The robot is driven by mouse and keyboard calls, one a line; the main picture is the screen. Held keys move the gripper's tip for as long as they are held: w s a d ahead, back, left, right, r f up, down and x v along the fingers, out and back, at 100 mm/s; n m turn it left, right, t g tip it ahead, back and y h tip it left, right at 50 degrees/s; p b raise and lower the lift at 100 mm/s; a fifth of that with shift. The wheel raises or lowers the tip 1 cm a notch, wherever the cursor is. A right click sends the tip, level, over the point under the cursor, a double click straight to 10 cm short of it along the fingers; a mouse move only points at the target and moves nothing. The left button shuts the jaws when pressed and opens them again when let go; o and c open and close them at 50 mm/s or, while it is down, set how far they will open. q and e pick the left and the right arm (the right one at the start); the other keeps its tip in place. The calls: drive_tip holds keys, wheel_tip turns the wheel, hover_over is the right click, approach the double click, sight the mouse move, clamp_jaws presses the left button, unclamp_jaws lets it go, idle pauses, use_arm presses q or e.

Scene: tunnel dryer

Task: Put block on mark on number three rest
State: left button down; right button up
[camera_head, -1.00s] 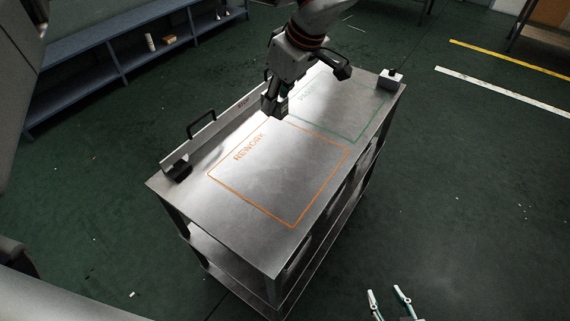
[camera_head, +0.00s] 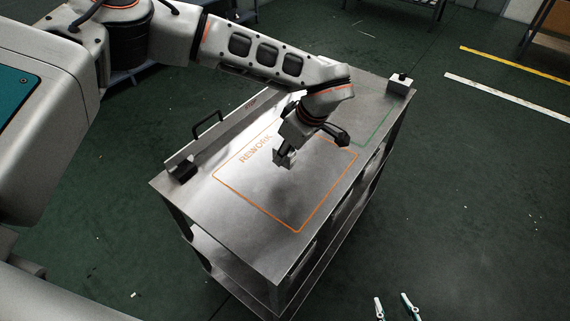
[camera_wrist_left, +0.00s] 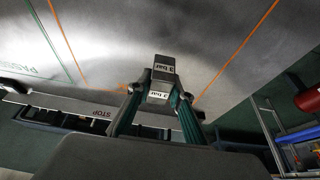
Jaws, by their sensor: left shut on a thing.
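A small grey block (camera_wrist_left: 161,72) with white labels, which seem to read "3 bar", is between the fingers of my left gripper (camera_wrist_left: 162,92) in the left wrist view. In the head view my left gripper (camera_head: 284,160) is shut on it, over the orange REWORK outline (camera_head: 262,213) on the metal cart top. I cannot tell the height above the top. My right gripper (camera_head: 397,306) shows at the bottom right, fingertips apart and empty, off the cart. I cannot make out a rest numbered three or its mark.
The metal cart (camera_head: 185,198) has a raised rail with a black handle (camera_head: 208,122) on its far left side. A green outline (camera_head: 378,128) lies beyond the orange one.

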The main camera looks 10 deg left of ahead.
sight(285, 164)
use_arm(q)
drive_tip(key=shift+f, duration=2.1)
drive_tip(key=c, duration=2.1)
unclamp_jaws()
drive_tip(key=shift+f, duration=0.15)
drive_tip(key=shift+o, duration=1.4)
